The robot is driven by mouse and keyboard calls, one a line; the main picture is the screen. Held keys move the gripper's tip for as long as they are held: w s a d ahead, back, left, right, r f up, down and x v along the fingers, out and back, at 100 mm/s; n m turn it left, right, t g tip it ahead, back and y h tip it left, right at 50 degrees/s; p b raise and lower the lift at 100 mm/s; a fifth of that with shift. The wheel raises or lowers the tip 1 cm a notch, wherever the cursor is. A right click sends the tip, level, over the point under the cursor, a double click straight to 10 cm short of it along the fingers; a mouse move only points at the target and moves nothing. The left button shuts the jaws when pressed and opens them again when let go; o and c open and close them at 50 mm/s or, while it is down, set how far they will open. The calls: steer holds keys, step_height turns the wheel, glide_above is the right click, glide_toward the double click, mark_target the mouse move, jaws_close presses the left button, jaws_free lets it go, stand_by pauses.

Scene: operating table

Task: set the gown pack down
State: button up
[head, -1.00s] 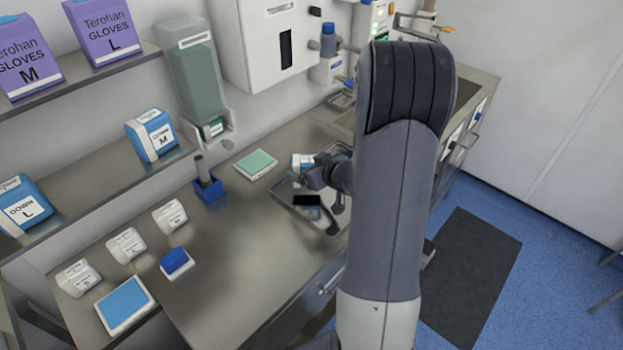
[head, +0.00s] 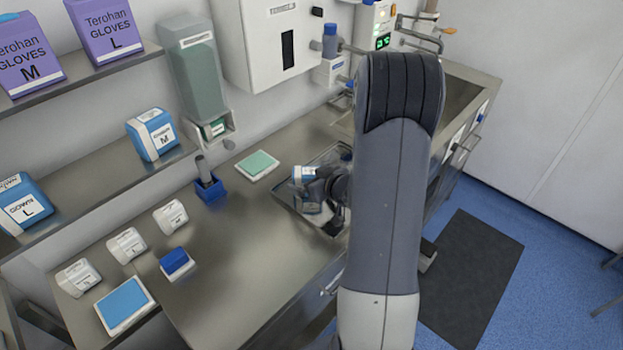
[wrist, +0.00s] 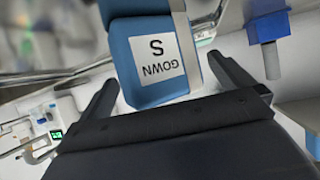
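The gown pack (wrist: 145,60) is blue with a white label reading "GOWN S", upside down in the wrist view. My gripper and arm cover part of the pack and tray. I cannot tell whether the pack touches the tray.
A green-topped pad (head: 257,165) and a blue holder (head: 208,188) stand left of the tray. Several small white packs (head: 127,245) and a blue pad (head: 124,304) are farther left. The counter (head: 243,245) is clear in the middle. A dispenser (head: 195,75) hangs behind.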

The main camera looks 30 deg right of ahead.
steer(key=shift+r, duration=0.1)
steer(key=shift+s+r, duration=0.1)
steer(key=shift+r, duration=0.05)
steer(key=v, duration=1.2)
